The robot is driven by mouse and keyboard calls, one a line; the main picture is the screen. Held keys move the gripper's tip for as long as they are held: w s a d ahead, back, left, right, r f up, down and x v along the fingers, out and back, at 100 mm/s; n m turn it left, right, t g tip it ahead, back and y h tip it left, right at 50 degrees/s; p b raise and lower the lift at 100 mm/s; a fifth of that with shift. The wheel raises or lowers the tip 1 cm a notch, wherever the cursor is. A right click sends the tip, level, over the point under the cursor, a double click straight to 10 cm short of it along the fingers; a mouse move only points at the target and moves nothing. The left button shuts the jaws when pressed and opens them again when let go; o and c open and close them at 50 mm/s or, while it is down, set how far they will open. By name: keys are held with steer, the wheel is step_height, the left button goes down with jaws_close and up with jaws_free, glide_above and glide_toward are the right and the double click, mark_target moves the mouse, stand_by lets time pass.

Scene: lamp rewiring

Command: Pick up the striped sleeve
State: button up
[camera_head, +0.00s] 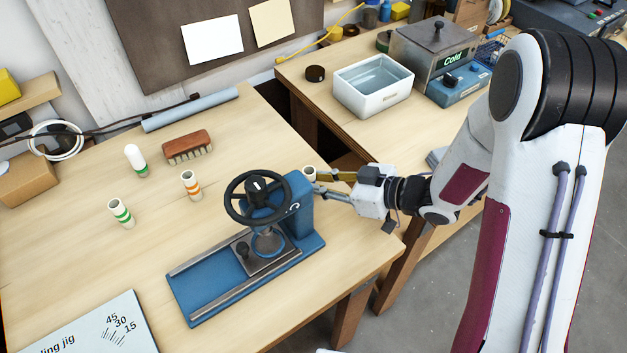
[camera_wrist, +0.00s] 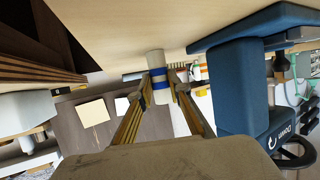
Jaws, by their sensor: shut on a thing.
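A white sleeve with blue stripes (camera_wrist: 155,60) is between the fingertips of my gripper (camera_wrist: 161,85) in the wrist view. My gripper is shut on it. In the head view my gripper (camera_head: 318,182) reaches in from the right, behind the blue press, near the table's right edge. Only the pale top of the held sleeve (camera_head: 309,171) shows there; the press hides the rest. I cannot tell whether its end touches the table. Other banded sleeves stand on the table: one green-striped (camera_head: 121,213), one orange-striped (camera_head: 191,185) and one white with a green band (camera_head: 136,160).
The blue press (camera_head: 300,205) with a black handwheel (camera_head: 258,197) stands close left of my gripper. A brush (camera_head: 187,148) and a grey tube (camera_head: 190,109) lie farther back. A water tray (camera_head: 373,86) is on the other bench. The table's left middle has free room.

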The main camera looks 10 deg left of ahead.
steer(key=shift+r, duration=0.2)
step_height(320, 180, up, 10)
steer(key=shift+f, duration=0.2)
stand_by(0.6)
steer(key=shift+d, duration=0.1)
stand_by(0.6)
steer(key=w+d+m+t+h, duration=0.3)
steer(key=w+d+m, duration=0.1)
steer(key=w+d, duration=1)
steer(key=w+d+r+m+t+h, duration=0.1)
steer(key=w+d+m+t+h, duration=0.2)
steer(key=w+d, duration=1.1)
steer(key=d+m+t, duration=0.1)
steer(key=d, duration=0.3)
steer(key=shift+w+d+r, duration=0.15)
steer(key=shift+d, duration=0.15)
